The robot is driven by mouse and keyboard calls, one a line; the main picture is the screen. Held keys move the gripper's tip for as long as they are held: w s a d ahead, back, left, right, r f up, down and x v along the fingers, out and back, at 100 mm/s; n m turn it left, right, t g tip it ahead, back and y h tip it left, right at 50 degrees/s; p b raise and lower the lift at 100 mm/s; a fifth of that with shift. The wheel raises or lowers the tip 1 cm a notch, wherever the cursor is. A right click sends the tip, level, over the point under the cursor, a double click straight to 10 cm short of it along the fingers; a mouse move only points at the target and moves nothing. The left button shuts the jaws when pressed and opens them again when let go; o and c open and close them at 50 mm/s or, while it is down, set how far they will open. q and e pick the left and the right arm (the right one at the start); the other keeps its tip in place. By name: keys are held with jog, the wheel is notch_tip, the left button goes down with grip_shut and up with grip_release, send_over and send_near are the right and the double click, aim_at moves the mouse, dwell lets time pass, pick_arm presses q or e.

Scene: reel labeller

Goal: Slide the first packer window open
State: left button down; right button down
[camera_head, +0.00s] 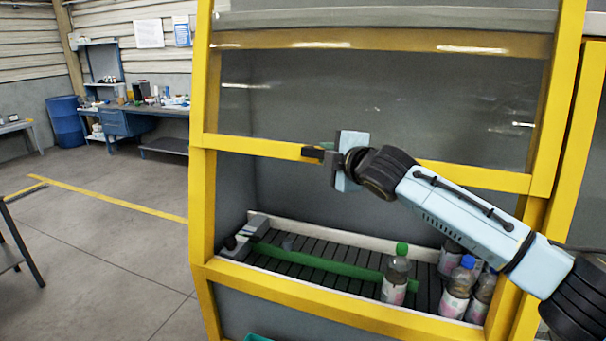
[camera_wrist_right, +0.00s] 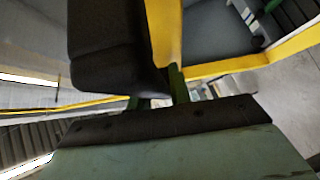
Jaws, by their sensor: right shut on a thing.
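The packer window (camera_head: 380,95) is a clear pane in a yellow frame. Its yellow lower rail (camera_head: 250,146) crosses the machine front, with an opening below it. My right gripper (camera_head: 318,154) reaches in from the right and is shut at the middle of this rail. A small dark green piece shows at its fingertips; I cannot tell whether it is a handle. In the right wrist view a yellow bar (camera_wrist_right: 163,40) runs beside a dark block. The exact grip is partly hidden. My left gripper is not in view.
Below the rail, a slatted conveyor (camera_head: 320,273) with a green guide bar carries a green-capped bottle (camera_head: 396,276) and a blue-capped bottle (camera_head: 458,290) among others. A yellow post (camera_head: 568,110) stands at right. Open floor (camera_head: 105,240) lies left, with workbenches and a blue barrel (camera_head: 66,121) behind.

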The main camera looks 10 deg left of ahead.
jog(key=shift+w+r, duration=0.1)
jog(key=shift+r, duration=0.4)
jog(key=c, duration=1.3)
grip_release()
jog(key=shift+f, duration=0.1)
jog(key=shift+d, duration=0.1)
jog(key=shift+s+d+b, duration=0.3)
jog(key=shift+s, duration=0.35)
jog(key=b+v, duration=0.3)
jog(key=v, duration=0.9)
